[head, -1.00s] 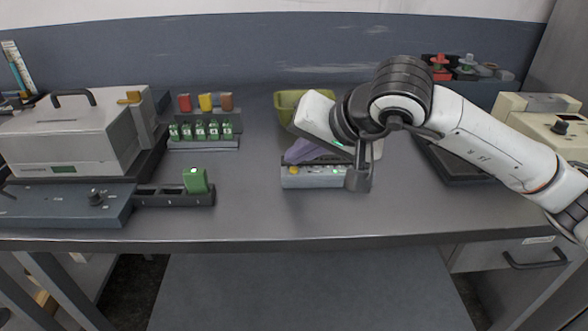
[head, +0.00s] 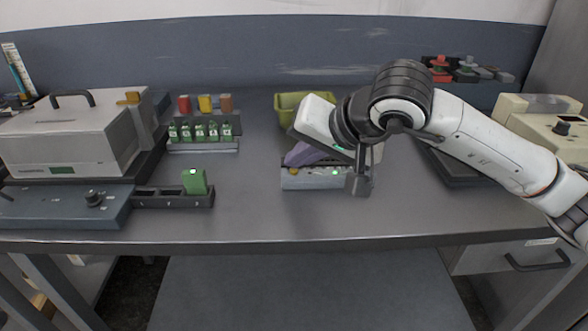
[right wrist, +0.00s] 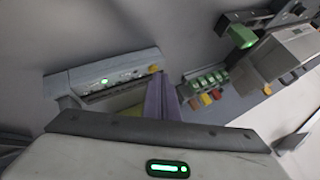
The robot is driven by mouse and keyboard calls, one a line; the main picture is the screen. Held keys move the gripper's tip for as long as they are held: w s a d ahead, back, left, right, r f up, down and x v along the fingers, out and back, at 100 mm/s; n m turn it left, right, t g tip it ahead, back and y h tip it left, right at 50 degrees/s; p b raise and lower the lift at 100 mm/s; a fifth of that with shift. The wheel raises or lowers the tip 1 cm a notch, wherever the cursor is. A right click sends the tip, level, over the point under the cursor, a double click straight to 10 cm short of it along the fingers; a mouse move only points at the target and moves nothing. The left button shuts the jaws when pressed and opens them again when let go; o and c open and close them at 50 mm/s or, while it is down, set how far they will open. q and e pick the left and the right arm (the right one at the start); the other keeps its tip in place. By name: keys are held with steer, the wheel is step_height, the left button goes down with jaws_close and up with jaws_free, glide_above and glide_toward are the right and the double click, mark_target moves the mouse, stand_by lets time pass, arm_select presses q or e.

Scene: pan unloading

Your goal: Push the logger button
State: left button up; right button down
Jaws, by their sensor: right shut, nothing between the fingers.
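A low grey box that looks like the logger (head: 313,183) lies on the bench in front of a purple item. A small yellow button (head: 294,171) is at its left end and a lit green spot (head: 335,172) is near its right end. My right gripper (head: 361,187) is shut and empty, pointing down at the box's right end. I cannot tell whether it touches the box. The right wrist view also shows the box (right wrist: 85,72), its green light (right wrist: 104,82) and its yellow button (right wrist: 153,68). My left gripper is out of view.
A purple item (head: 303,154) and a green bin (head: 288,103) are behind the box. A green block (head: 195,181) sits in a dark holder. The bench between holder and box is clear.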

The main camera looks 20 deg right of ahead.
steer(key=shift+f, duration=0.15)
stand_by(0.3)
steer(key=shift+r+p, duration=0.3)
steer(key=shift+r, duration=0.65)
step_height(320, 180, up, 6)
steer(key=p, duration=0.3)
